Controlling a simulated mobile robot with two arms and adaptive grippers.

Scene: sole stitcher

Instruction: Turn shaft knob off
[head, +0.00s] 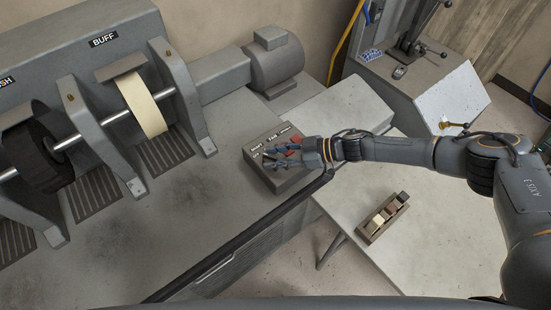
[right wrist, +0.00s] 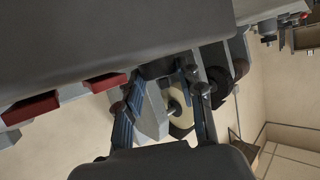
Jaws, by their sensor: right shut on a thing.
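The grey control box (head: 290,183) sits on the machine bench, with small labels along its top; the leftmost appears to read SHAFT. My right gripper (head: 270,160) is over the left part of the box, under that label. In the right wrist view my right gripper (right wrist: 160,75) has its two fingers on either side of a dark knob (right wrist: 156,68), the shaft knob, and is shut on it. The fingers mostly hide the knob in the head view. My left gripper is not in view.
Red switches (right wrist: 30,108) stand beside the knob on the box. Left of the box are the buffing wheel (head: 143,103) and a dark brush wheel (head: 35,150). A motor (head: 275,65) is behind. A white table (head: 400,245) at right holds a small block rack (head: 383,217).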

